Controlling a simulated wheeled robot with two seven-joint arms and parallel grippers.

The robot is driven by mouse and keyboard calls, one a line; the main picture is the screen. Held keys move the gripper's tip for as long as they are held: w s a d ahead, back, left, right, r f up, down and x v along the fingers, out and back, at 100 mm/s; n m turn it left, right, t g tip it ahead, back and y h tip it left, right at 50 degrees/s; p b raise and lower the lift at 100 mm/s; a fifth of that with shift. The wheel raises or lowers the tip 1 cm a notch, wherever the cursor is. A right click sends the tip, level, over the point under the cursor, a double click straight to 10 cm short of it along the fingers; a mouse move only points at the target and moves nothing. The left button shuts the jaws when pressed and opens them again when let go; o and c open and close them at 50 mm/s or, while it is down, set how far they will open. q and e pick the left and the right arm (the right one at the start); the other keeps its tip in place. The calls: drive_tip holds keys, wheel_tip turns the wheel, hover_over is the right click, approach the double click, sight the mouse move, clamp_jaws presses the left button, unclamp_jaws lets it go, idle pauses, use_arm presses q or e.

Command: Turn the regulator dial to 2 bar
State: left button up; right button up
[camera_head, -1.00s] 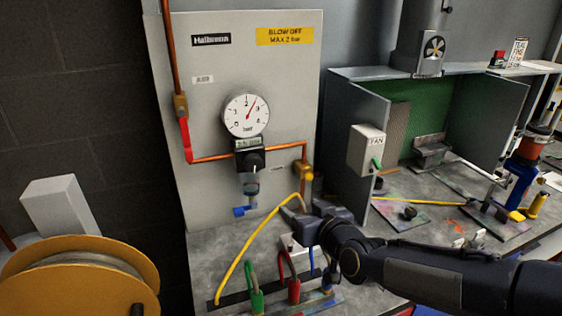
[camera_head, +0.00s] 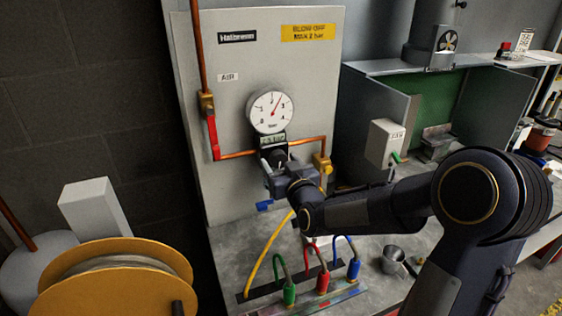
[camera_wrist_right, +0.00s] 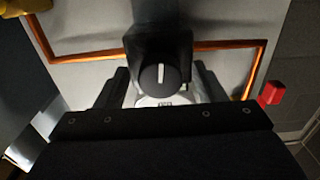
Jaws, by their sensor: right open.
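The regulator's dark round dial (camera_head: 279,157) sits below the pressure gauge (camera_head: 270,111) on the pale panel. The gauge's red needle points up, slightly right, near the 2. In the right wrist view the dial (camera_wrist_right: 153,76) shows a white mark that stands nearly upright. My right gripper (camera_head: 272,165) is at the regulator, and its fingers (camera_wrist_right: 155,85) are open on either side of the dial. Contact with the dial cannot be told. The lower part of the regulator is hidden behind the gripper. My left gripper is not in view.
Copper pipe (camera_head: 305,142) runs beside the regulator to a yellow valve (camera_head: 321,163). A red lever (camera_head: 213,137) is at left. Hose connectors (camera_head: 322,281) stand on the bench below. A yellow reel (camera_head: 120,280) is at lower left, and a fan switch box (camera_head: 386,143) at right.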

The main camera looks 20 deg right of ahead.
drive_tip(key=c, duration=1)
drive_tip(key=shift+f+n+b, duration=0.15)
drive_tip(key=shift+n+b, duration=0.65)
drive_tip(key=shift+b, duration=0.25)
drive_tip(key=shift+n+b, duration=0.55)
drive_tip(key=shift+n, duration=0.15)
drive_tip(key=shift+n+b, duration=0.55)
drive_tip(key=shift+n, duration=1.55)
drive_tip(key=shift+d+r+b, duration=0.1)
drive_tip(key=shift+r+b, duration=0.1)
drive_tip(key=shift+b, duration=0.1)
drive_tip(key=o, duration=1)
